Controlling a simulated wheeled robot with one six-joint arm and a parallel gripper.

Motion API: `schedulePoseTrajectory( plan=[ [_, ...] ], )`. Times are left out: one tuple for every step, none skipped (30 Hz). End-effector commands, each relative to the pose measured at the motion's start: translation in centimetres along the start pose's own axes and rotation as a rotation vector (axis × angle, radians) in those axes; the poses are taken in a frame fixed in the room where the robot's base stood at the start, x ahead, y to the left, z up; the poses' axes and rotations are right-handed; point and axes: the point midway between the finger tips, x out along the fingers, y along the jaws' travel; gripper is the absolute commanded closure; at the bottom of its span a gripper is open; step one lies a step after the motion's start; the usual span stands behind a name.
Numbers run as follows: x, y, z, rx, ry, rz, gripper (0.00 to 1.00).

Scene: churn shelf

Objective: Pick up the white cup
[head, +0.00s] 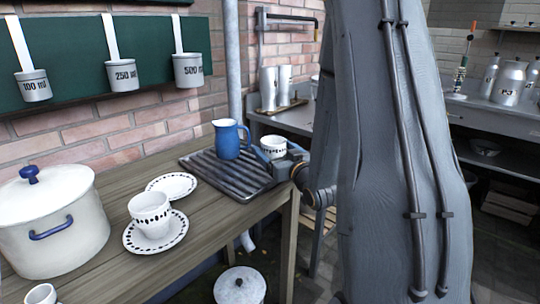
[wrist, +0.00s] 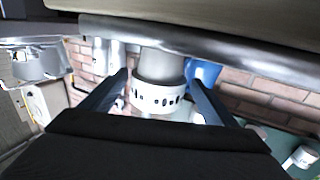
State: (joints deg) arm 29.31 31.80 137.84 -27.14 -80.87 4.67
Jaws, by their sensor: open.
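A white cup (head: 273,143) with a dark pattern band stands at the right end of the dark ribbed tray (head: 215,176), beside the blue jug (head: 228,140). My gripper (head: 279,157) is at this cup, with its fingers open. In the wrist view the cup (wrist: 158,98) shows between the two spread fingers (wrist: 157,82); whether either finger touches it I cannot tell. In the head view the gripper hides the cup's lower part. A second white cup (head: 150,212) with dark marks stands on a dotted saucer (head: 179,229) nearer the front.
The blue jug is close to the gripper and also shows in the wrist view (wrist: 204,72). A dotted plate (head: 172,185), a large white pot (head: 50,222) and a partly cut-off cup (head: 42,294) are on the wooden table (head: 215,220). A brick wall stands behind.

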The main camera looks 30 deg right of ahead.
Motion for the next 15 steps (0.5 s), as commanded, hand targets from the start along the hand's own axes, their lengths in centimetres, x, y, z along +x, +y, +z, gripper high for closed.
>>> schedulePoseTrajectory(
  plan=[
    [0.5, 0.2, -0.1, 0.000, 0.000, 0.002, 0.19],
    [0.8, 0.2, -0.1, -0.001, 0.000, 0.003, 0.19],
    [1.3, 0.2, -0.2, 0.000, 0.000, 0.004, 0.19],
    [1.8, 0.1, -0.3, 0.000, 0.001, 0.004, 0.19],
    [2.3, 0.1, -0.4, 0.000, 0.000, 0.003, 0.19],
    [2.9, 0.0, -0.5, 0.000, 0.000, 0.002, 0.19],
    [3.3, 0.0, -0.5, 0.000, 0.000, 0.002, 0.19],
    [3.7, 0.0, -0.5, 0.000, 0.000, 0.002, 0.19],
    [4.2, 0.0, -0.4, 0.001, -0.001, 0.002, 0.19],
    [4.5, -0.1, -0.4, 0.001, -0.001, 0.002, 0.19],
    [4.7, -0.1, -0.4, 0.001, -0.002, 0.002, 0.19],
    [4.9, -0.1, -0.4, 0.001, -0.002, 0.001, 0.19],
    [5.0, -0.1, -0.4, 0.001, -0.002, 0.001, 0.19],
    [5.0, -0.1, -0.4, 0.001, -0.002, 0.001, 0.19],
    [5.1, -0.2, -0.4, 0.001, -0.002, 0.001, 0.19]
  ],
)
